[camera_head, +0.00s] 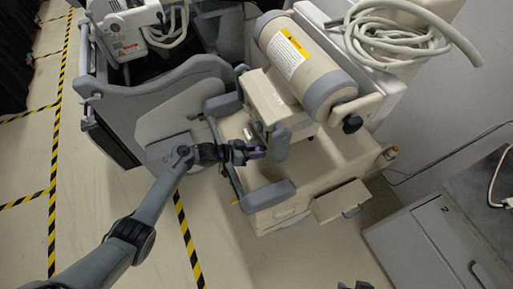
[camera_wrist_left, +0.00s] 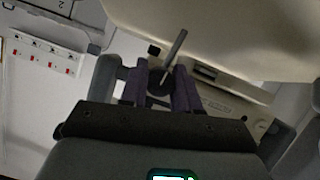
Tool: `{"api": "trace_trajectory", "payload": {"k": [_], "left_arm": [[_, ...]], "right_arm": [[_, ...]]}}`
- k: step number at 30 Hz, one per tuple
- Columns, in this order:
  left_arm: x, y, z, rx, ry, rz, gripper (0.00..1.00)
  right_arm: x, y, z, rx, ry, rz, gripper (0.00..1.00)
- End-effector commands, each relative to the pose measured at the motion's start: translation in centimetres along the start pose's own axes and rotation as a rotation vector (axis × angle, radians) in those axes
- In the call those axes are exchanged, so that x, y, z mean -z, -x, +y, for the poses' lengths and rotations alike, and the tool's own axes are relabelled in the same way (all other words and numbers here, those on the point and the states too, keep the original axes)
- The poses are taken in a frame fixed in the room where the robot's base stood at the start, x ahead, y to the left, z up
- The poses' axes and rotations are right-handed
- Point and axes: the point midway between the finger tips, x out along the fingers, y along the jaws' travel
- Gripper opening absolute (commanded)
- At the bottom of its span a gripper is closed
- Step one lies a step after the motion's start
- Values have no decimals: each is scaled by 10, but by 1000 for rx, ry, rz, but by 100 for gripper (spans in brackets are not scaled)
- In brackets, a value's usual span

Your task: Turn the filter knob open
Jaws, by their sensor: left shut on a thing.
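My left gripper (camera_head: 256,152) reaches in from the left to the front of a beige cart, below its boxy housing. In the left wrist view its two purple-grey fingers (camera_wrist_left: 158,92) stand on either side of a dark round knob (camera_wrist_left: 158,80), which I take for the filter knob, and are shut on it. A thin grey rod (camera_wrist_left: 175,50) rises at a slant by the knob. In the head view the knob is hidden at the fingertips. Dark tips at the bottom edge look like my right gripper (camera_head: 354,285); its opening is unclear.
The cart carries a beige and grey cylinder (camera_head: 305,65) with a black side knob (camera_head: 352,124). Grey handle pads (camera_head: 268,195) flank my left gripper closely. Another grey machine (camera_head: 165,95) stands left, and a drawer cabinet (camera_head: 440,245) lower right. Striped floor at left is clear.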

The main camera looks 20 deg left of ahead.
Motion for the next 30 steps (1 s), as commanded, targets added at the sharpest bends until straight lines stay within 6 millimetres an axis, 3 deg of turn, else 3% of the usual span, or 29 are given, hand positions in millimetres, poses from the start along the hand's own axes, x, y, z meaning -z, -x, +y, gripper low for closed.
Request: {"api": "trace_trajectory", "payload": {"k": [15,30], "left_arm": [[0,0,-1,-133,321,2,0],[0,0,0,-159,383,1,0]], "right_arm": [[-3,-9,1,-5,6,-2,43],[-4,-11,2,-6,8,-3,43]]}}
